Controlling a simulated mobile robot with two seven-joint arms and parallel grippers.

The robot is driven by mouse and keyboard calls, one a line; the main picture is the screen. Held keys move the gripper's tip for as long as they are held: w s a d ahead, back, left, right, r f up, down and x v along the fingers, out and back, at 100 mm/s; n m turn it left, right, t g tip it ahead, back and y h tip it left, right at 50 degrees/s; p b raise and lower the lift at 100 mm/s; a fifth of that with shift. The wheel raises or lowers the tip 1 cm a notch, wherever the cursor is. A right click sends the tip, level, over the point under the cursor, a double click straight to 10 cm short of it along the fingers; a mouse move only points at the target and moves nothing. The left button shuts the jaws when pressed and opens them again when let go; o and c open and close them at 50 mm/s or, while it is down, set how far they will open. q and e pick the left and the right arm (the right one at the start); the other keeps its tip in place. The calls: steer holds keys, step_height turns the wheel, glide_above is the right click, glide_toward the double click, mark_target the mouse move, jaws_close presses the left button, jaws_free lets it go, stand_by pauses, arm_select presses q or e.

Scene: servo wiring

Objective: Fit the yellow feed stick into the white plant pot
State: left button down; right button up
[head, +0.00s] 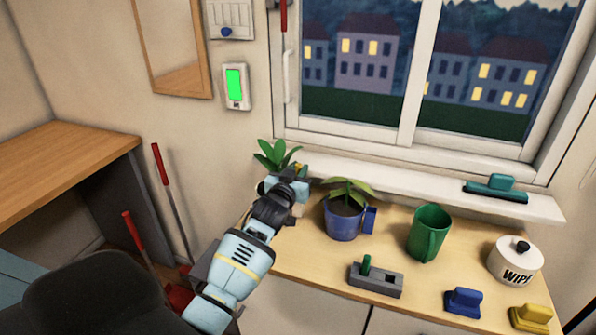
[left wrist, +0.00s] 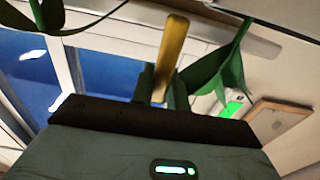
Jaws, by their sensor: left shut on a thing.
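My left gripper (head: 297,174) is at the back left of the counter, shut on the yellow feed stick (head: 299,168). In the left wrist view the stick (left wrist: 173,48) stands out from between the fingers (left wrist: 160,88). The white plant pot is almost wholly hidden behind my gripper and arm. I cannot tell whether the stick touches the pot. My right gripper is not in view.
A blue pot (head: 345,224) with a plant stands close to the right of the gripper. The window sill (head: 420,184) runs behind.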

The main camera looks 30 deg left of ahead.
steer(key=shift+w+a+r, duration=0.2)
stand_by(0.6)
steer(key=shift+d+r, duration=0.1)
steer(key=shift+d, duration=0.1)
stand_by(0.5)
arm_select(q)
steer(key=shift+f, duration=0.55)
arm_select(e)
steer(key=shift+s+a+f, duration=0.2)
steer(key=shift+f, duration=0.15)
